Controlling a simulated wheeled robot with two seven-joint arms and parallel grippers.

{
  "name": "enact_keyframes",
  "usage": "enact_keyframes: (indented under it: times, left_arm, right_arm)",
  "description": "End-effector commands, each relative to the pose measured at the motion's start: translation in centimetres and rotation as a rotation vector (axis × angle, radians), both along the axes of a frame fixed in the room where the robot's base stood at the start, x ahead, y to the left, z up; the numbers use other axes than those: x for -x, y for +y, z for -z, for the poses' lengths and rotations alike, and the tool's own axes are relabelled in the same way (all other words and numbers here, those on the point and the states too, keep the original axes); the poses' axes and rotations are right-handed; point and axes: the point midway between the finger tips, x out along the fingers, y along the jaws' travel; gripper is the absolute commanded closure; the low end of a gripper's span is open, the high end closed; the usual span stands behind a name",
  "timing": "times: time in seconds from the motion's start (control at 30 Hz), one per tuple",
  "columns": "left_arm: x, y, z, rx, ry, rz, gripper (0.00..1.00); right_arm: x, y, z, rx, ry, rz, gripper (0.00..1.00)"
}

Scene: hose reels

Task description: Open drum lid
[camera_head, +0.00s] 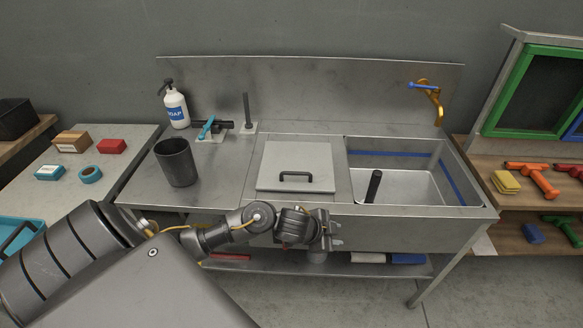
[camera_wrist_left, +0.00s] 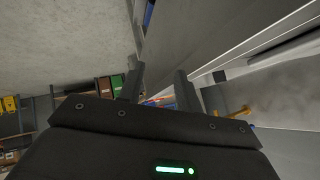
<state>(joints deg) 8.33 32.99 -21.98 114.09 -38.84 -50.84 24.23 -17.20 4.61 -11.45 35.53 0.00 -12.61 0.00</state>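A flat, square grey lid (camera_head: 270,177) with a black bar handle (camera_head: 296,177) lies closed in the steel counter, left of the sink basin. No round drum shows, and I cannot tell what is under the lid. My left gripper (camera_head: 336,229) is in front of the counter's front edge, below and right of the handle, apart from it. Its two fingers stand apart with nothing between them, as the left wrist view (camera_wrist_left: 158,88) also shows. My right gripper is in neither view.
The sink basin (camera_head: 410,187) holds a black upright tube (camera_head: 373,186). A lower shelf (camera_head: 330,267) runs under the counter.

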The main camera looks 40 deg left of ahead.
Motion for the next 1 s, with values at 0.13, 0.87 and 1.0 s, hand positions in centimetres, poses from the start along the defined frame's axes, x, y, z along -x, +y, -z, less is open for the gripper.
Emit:
enact_keyframes:
  times: [0.13, 0.87, 1.0]
  left_arm:
    - [-3.3, 2.8, -2.1, -0.056, -0.007, 0.097, 0.66]
    - [-4.0, 25.3, -15.9, -0.105, 0.362, 0.016, 0.66]
    - [-4.3, 25.1, -15.1, -0.104, 0.361, 0.019, 0.66]
  right_arm:
    - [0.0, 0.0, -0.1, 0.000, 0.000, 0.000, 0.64]
    - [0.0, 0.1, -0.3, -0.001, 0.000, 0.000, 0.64]
    - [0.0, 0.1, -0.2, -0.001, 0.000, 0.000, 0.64]
